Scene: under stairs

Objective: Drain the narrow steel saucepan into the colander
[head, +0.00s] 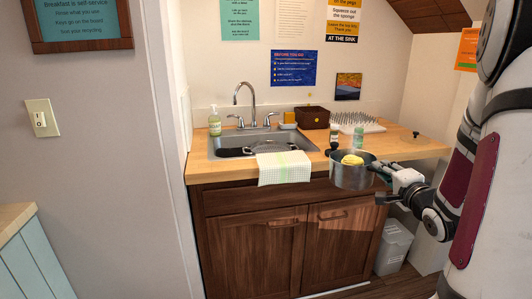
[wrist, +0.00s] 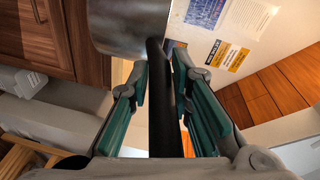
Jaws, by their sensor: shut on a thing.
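My gripper (head: 384,174) is shut on the dark handle of the steel saucepan (head: 346,177). In the wrist view the handle (wrist: 160,95) runs between the two green-padded fingers, and the saucepan's side (wrist: 125,27) shows at the top. The saucepan is upright in front of the counter's front edge, right of the sink. Something yellow (head: 352,160) shows at its top. The colander (head: 268,147) appears to be the grey perforated bowl in the sink (head: 222,141); the towel partly hides it.
A checked towel (head: 284,168) hangs over the sink's front edge. The faucet (head: 244,97) stands behind the basin. A soap bottle (head: 214,121), brown basket (head: 312,117), drying rack (head: 355,123) and small bottles (head: 358,136) stand on the counter. A bin (head: 393,247) is on the floor.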

